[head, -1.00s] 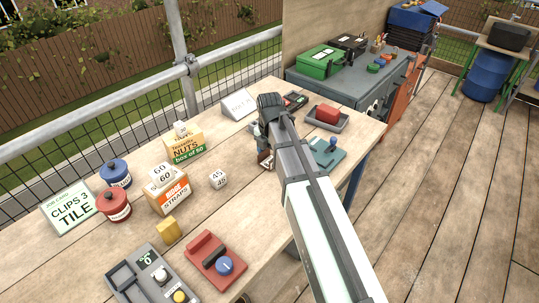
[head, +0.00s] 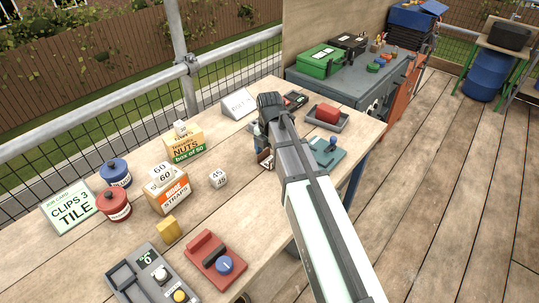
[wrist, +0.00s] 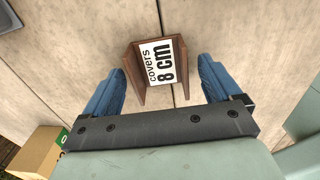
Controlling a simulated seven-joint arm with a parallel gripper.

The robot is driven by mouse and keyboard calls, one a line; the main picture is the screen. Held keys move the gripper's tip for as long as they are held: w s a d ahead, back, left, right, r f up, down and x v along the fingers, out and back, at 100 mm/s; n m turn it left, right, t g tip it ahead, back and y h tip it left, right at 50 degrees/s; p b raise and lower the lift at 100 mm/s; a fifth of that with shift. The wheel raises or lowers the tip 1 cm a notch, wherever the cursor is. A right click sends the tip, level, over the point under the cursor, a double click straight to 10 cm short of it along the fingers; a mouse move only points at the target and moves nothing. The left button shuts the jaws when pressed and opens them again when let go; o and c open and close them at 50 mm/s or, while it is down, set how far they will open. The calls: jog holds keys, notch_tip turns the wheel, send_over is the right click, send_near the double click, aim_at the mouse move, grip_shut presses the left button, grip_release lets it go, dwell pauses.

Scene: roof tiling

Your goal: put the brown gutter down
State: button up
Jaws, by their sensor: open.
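The brown gutter (wrist: 156,68) is a short channel piece with a white label reading "covers 8 cm". In the wrist view it lies between the two blue fingers of my gripper (wrist: 160,88), with a gap on each side. My gripper is open. In the head view, my gripper (head: 261,148) is low over the wooden workbench, and the gutter (head: 266,161) shows only in small part beside it. The gutter appears to rest on the bench top, though its underside is hidden.
A red block in a grey tray (head: 341,123) and a teal device (head: 325,156) are to the right. A number cube (head: 218,178) and box of straps (head: 167,192) are left. Bare bench lies in front of the cube.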

notch_tip(320, 180, up, 12)
dwell(0.6)
dwell(0.4)
